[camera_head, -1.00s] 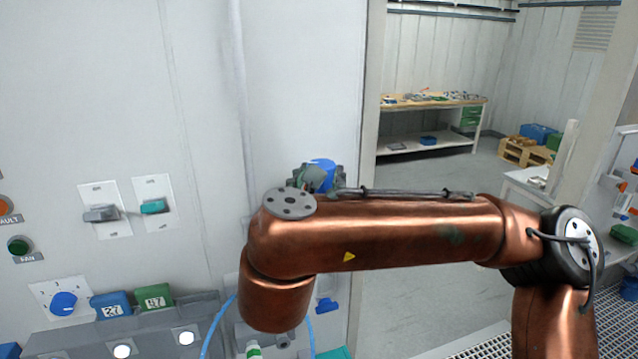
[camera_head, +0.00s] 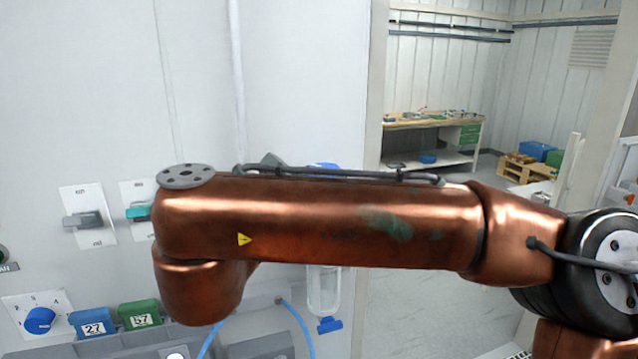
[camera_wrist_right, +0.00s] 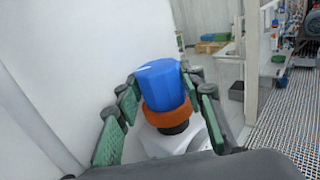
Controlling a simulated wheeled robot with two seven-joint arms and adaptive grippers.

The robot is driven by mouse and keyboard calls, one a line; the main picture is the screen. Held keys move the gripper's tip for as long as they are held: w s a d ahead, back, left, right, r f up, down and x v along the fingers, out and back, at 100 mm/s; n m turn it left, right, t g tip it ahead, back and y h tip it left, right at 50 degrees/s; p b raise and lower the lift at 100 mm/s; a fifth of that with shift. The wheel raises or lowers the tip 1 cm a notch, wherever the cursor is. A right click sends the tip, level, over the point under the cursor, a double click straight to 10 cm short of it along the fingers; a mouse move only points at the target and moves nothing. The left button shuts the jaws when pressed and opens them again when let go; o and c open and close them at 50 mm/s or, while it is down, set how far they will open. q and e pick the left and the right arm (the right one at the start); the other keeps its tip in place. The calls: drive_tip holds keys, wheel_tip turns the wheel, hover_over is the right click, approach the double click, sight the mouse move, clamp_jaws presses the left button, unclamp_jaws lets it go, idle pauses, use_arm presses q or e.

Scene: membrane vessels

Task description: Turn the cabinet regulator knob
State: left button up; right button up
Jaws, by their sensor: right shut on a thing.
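The regulator knob (camera_wrist_right: 162,84) is a blue faceted cap above an orange-brown ring and a dark neck, beside the pale cabinet wall. My right gripper (camera_wrist_right: 166,96) has its green-padded fingers on both sides of the knob and is shut on it. In the head view only a blue sliver of the knob (camera_head: 323,167) shows above my copper right arm, which hides most of the regulator and gripper. The regulator's clear bowl (camera_head: 324,288) hangs below the arm. My left gripper is not in view.
On the cabinet front are lever switches (camera_head: 84,221), a blue rotary dial (camera_head: 40,320), a blue block marked 27 (camera_head: 93,325) and a green block marked 57 (camera_head: 140,315). Blue hoses (camera_head: 300,325) run below. A workbench (camera_head: 432,121) stands in the room behind, with open floor before it.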

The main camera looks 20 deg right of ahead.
idle(0.3)
drive_tip(key=o, duration=1.2)
drive_tip(key=v, duration=1.2)
drive_tip(key=shift+a, duration=0.1)
